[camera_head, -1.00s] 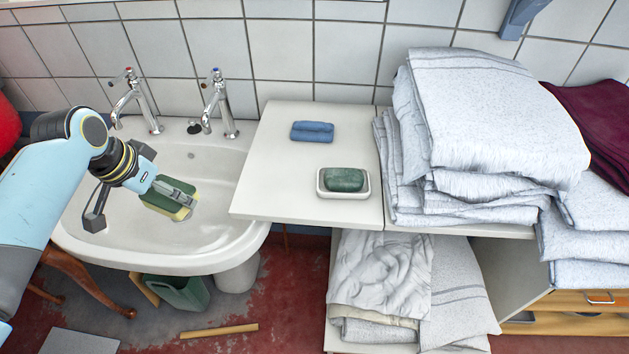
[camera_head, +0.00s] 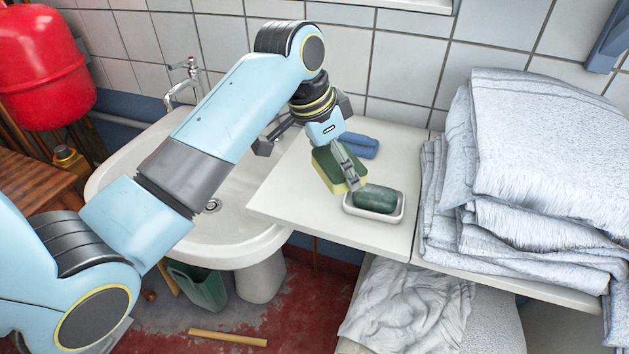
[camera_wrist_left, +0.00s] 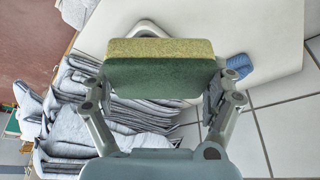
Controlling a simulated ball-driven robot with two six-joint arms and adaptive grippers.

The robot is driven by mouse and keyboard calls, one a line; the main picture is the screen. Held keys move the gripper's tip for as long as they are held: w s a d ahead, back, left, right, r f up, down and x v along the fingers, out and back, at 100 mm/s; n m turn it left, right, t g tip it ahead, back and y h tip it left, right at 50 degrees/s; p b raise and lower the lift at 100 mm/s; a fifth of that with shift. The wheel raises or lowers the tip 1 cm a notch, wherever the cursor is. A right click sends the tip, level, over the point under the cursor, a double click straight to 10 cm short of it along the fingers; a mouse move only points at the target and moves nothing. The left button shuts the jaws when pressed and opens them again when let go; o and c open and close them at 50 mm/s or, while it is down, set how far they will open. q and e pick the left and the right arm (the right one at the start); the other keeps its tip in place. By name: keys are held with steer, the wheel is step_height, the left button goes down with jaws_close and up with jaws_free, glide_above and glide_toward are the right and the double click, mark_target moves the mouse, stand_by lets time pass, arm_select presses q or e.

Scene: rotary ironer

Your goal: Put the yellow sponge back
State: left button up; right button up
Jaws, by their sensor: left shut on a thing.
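A yellow sponge with a green scouring side (camera_head: 331,170) is held in my left gripper (camera_head: 347,168). In the left wrist view the sponge (camera_wrist_left: 160,68) sits between the two fingers (camera_wrist_left: 160,88), which are shut on its ends. The gripper is above the white counter (camera_head: 290,190), just left of a white soap dish (camera_head: 372,214) holding a green soap bar (camera_head: 376,200). The sponge's lower end is close to the dish; whether it touches the counter I cannot tell. My right gripper is not in view.
A folded blue cloth (camera_head: 359,146) lies behind the gripper. Stacked grey towels (camera_head: 520,150) stand on the right of the counter. The white sink (camera_head: 130,170) with a tap (camera_head: 182,84) is at the left. The counter's front left is clear.

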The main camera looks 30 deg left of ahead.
arm_select(q)
glide_above(313, 188)
steer(key=f, duration=0.4)
steer(key=shift+s+a+f, duration=0.1)
steer(key=shift+s+a, duration=0.25)
steer(key=shift+s, duration=0.05)
steer(key=shift+f+p, duration=0.35)
steer(key=shift+f, duration=1.65)
steer(key=shift+f, duration=0.15)
steer(key=o, duration=0.9)
